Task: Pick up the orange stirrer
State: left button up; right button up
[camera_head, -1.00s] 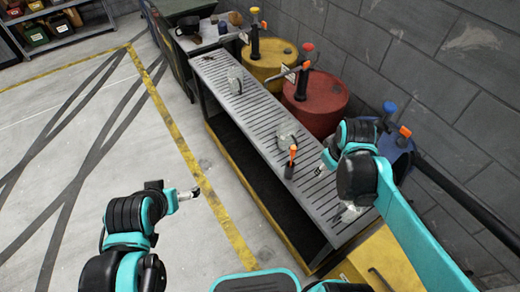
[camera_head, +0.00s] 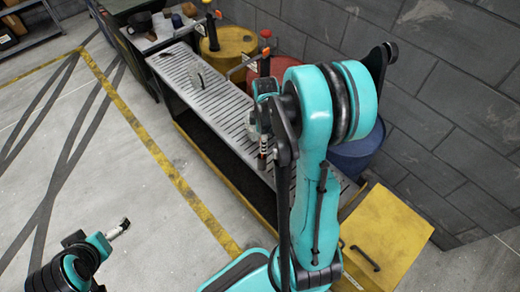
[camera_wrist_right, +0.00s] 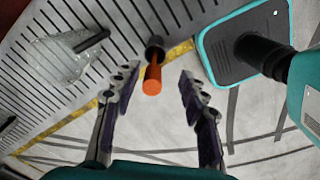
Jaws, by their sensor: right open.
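The orange stirrer (camera_wrist_right: 153,80) shows in the right wrist view with its orange end toward the camera and a dark part beyond it. It appears between the fingertips of my right gripper (camera_wrist_right: 160,82), with gaps on both sides. That gripper is open and empty. In the head view a thin dark and reddish upright piece (camera_head: 262,150) is at the grated bench's near edge; I cannot tell if it is the stirrer. My right arm hides much of that area and the right gripper there. My left gripper (camera_head: 119,229) is over the floor at lower left, too small to judge.
The grated bench (camera_head: 195,85) runs diagonally beside several drums, including a yellow drum (camera_head: 230,42) and a blue drum (camera_head: 355,155). A clear object with a dark rod (camera_wrist_right: 65,55) stands on the bench near the stirrer. A yellow cabinet (camera_head: 390,225) is at right. The left floor is open.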

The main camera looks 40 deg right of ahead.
jog(key=f, duration=0.1)
jog(key=f+b, duration=0.1)
jog(key=f, duration=0.1)
jog(key=w+f+b, duration=0.1)
jog(key=f, duration=0.1)
jog(key=shift+f, duration=0.2)
jog(key=shift+s+r, duration=0.1)
jog(key=shift+c, duration=0.9)
jog(key=c, duration=0.8)
